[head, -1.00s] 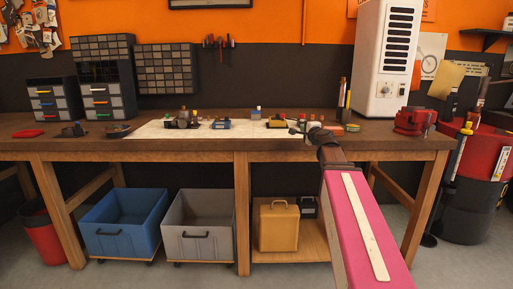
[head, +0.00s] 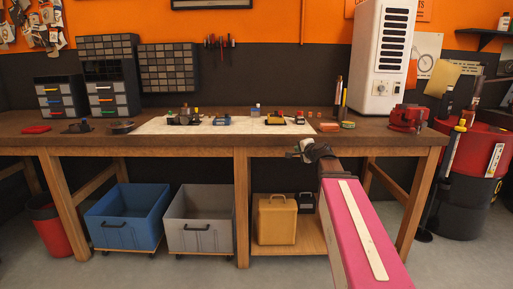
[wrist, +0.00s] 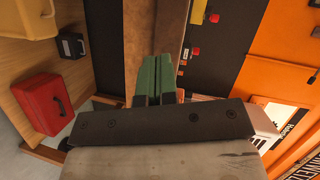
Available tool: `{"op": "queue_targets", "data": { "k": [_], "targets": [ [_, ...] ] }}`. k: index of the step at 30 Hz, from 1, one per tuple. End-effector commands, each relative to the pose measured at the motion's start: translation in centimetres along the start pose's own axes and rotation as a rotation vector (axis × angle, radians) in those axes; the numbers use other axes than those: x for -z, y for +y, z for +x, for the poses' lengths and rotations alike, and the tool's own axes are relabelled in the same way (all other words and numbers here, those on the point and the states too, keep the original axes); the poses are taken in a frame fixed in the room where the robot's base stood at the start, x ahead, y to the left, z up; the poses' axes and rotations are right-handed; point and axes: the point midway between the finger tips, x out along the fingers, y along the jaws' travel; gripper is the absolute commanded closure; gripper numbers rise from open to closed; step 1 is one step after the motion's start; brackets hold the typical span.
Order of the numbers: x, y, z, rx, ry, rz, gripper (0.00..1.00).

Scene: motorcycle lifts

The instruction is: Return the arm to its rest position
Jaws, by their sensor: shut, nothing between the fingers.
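My arm, with a pink and cream link, reaches from the lower right of the head view toward the workbench. My gripper (head: 294,152) shows small at its end, against the front edge of the workbench (head: 215,147). In the wrist view its green fingers (wrist: 159,78) lie side by side, shut with nothing between them. The bench front runs behind the fingertips there. No object is held.
Small parts lie on a white mat (head: 150,126) on the bench. A red vise (head: 408,118) sits at the right end. Below are a blue bin (head: 122,220), a grey bin (head: 198,222) and a yellow case (head: 277,220). A red toolbox (wrist: 43,103) shows in the wrist view.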

Motion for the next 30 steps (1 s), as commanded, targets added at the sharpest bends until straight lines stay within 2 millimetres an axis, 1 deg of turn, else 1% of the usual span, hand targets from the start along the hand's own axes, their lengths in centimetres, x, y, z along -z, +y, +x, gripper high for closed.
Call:
{"op": "queue_targets", "data": {
  "k": [1, 2, 5, 8, 9, 11, 12, 14, 15, 17, 18, 21, 24, 25, 27, 30],
  "targets": [
    [-1.0, 1.5, 0.0, -0.034, -0.024, -0.031, 1.0],
    [-1.6, 2.3, 0.0, -0.055, -0.04, -0.052, 1.0],
    [-3.7, 5.7, -0.2, -0.14, -0.103, -0.133, 1.0],
    [-6.3, 10.2, -0.8, -0.254, -0.192, -0.237, 1.0],
    [-7.5, 12.3, -1.3, -0.308, -0.235, -0.285, 1.0],
    [-9.2, 15.5, -2.2, -0.39, -0.303, -0.354, 1.0],
    [-10.3, 17.5, -2.9, -0.444, -0.349, -0.4, 1.0],
    [-11.8, 20.6, -4.1, -0.527, -0.42, -0.466, 1.0],
    [-12.7, 22.5, -5.1, -0.583, -0.468, -0.507, 1.0],
    [-13.9, 25.4, -6.7, -0.666, -0.542, -0.57, 1.0],
    [-14.7, 27.1, -7.8, -0.721, -0.59, -0.608, 1.0],
    [-16.1, 30.9, -10.7, -0.848, -0.704, -0.694, 1.0],
    [-16.9, 33.6, -13.2, -0.952, -0.797, -0.758, 1.0],
    [-17.1, 34.2, -13.8, -0.975, -0.818, -0.774, 1.0],
    [-17.4, 35.2, -15.0, -1.021, -0.859, -0.8, 1.0],
    [-17.5, 36.0, -15.9, -1.058, -0.891, -0.821, 1.0]
  ]
}}
